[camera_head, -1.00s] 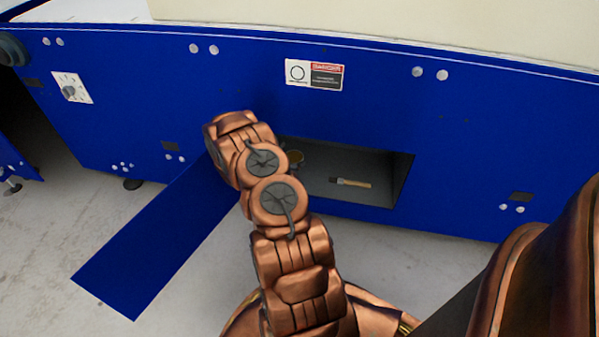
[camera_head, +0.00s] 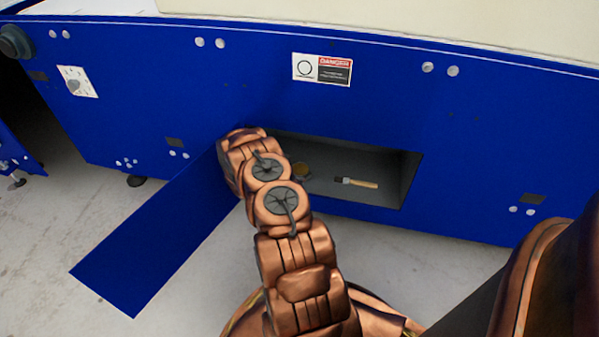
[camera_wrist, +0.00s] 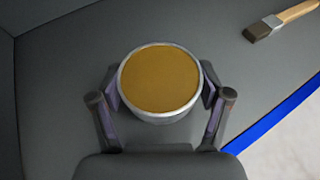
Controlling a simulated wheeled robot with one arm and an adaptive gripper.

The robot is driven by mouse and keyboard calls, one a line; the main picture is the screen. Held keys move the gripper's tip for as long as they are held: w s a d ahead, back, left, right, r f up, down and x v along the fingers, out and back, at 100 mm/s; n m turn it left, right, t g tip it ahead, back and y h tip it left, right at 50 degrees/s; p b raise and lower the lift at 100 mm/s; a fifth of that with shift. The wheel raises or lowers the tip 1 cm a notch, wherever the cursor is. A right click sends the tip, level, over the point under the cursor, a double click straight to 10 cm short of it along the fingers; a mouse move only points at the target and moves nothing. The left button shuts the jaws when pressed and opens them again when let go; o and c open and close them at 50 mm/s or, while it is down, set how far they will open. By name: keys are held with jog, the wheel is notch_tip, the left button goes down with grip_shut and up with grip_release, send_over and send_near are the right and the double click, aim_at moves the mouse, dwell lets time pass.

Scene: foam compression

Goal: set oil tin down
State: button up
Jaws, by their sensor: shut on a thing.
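The oil tin (camera_wrist: 160,80) is a round metal tin with a golden-brown top and a silver rim. In the wrist view it sits between the two fingers of my gripper (camera_wrist: 160,97), which press on its left and right sides. The tin appears upright over the grey floor of the compartment; I cannot tell whether it touches it. In the head view part of the tin (camera_head: 302,173) shows inside the open compartment (camera_head: 385,194), just right of my arm. My fingers are hidden there behind my arm.
A brush (camera_head: 357,183) with a wooden handle lies on the compartment floor right of the tin; it also shows in the wrist view (camera_wrist: 280,20). A blue panel (camera_head: 150,235) extends outward at the left of the opening. Blue machine walls surround the opening.

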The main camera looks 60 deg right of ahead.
jog(key=o, duration=1.4)
jog(key=shift+o, duration=0.2)
jog(key=shift+r, duration=0.15)
jog(key=p+v, duration=0.3)
jog(key=v, duration=0.7)
jog(key=shift+w+a+r, duration=0.1)
jog(key=shift+w+a, duration=0.1)
jog(key=shift+a, duration=0.15)
jog(key=shift+a+r, duration=0.15)
jog(key=shift+a, duration=0.45)
